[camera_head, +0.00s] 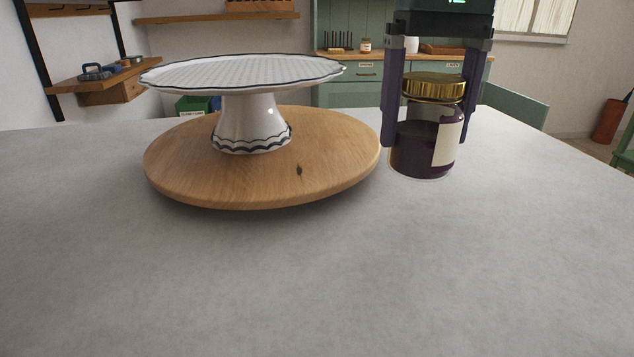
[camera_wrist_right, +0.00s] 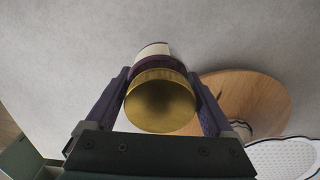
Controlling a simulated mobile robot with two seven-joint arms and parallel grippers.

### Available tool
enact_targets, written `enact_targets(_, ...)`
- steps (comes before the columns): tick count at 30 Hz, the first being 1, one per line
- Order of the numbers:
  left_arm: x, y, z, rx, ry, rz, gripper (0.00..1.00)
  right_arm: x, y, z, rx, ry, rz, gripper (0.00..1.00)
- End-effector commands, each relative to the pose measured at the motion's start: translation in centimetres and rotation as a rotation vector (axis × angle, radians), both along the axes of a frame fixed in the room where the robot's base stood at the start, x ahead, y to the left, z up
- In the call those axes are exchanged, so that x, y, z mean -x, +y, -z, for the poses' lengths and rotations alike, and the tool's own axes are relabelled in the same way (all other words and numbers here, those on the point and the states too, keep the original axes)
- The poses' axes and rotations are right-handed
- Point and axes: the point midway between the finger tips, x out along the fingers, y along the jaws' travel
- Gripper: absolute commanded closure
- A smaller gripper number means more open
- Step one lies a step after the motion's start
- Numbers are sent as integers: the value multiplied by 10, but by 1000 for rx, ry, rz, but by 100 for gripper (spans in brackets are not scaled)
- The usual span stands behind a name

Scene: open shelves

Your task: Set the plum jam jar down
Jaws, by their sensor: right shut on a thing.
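The plum jam jar (camera_head: 412,148) is glass with dark purple contents, a gold lid and a pale label. It is upright, to the right of the round wooden board in the head view. My right gripper (camera_head: 428,140) comes down from above and is shut on the jar, one finger on each side. The right wrist view shows the gold lid (camera_wrist_right: 160,103) between the fingers of the right gripper (camera_wrist_right: 160,95). The jar's base is at or close above the grey tabletop (camera_head: 300,280); I cannot tell whether it touches. My left gripper is not in view.
A round wooden board (camera_head: 330,180) carries a white cake stand (camera_head: 250,120) with a dark wavy rim, left of the jar. The tabletop in front and to the right is clear. Green cabinets (camera_head: 350,95) and wall shelves (camera_head: 215,17) stand behind.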

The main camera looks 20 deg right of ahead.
Motion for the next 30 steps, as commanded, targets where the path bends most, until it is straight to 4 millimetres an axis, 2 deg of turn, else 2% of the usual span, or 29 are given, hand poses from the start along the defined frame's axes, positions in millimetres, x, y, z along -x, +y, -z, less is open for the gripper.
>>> enact_targets(1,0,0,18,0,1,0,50,0,0,18,-1,-2,0,100)
enact_targets(7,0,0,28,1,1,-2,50,0,0,31,-1,-2,0,100)
enact_targets(13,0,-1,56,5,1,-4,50,0,0,64,0,-2,0,100)
enact_targets(26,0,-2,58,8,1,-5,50,0,0,68,-1,-2,0,100)
enact_targets(27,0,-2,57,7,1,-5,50,0,0,68,0,-1,0,9)
enact_targets(30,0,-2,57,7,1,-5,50,0,0,67,0,-1,0,0)
